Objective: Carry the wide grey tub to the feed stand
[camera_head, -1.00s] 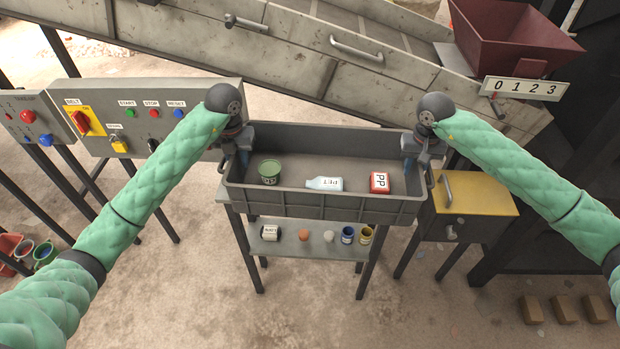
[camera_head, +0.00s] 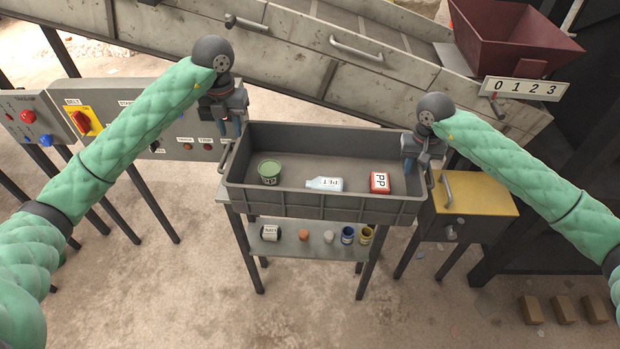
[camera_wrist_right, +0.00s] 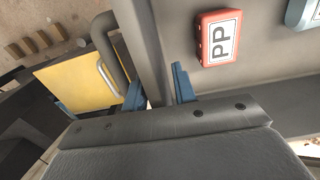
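The wide grey tub (camera_head: 325,205) stands upright on a small grey stand. Inside it lie a green tin (camera_head: 269,172), a pale blue PET bottle (camera_head: 324,184) and a red PP box (camera_head: 380,182). My left gripper (camera_head: 231,130) is raised above the tub's left back corner, apart from it; its fingers look spread and empty. My right gripper (camera_head: 423,172) is at the tub's right end. In the right wrist view its fingers (camera_wrist_right: 158,88) stand on either side of the tub's end wall, beside the handle (camera_wrist_right: 108,38); whether they press on it is unclear.
The stand's lower shelf (camera_head: 290,247) holds several small items. A yellow-topped cabinet (camera_head: 475,195) is close on the right. A control panel (camera_head: 180,95) stands at the left, the inclined machine (camera_head: 330,70) behind, with a dark red hopper (camera_head: 510,35). Bricks (camera_head: 563,309) lie at front right.

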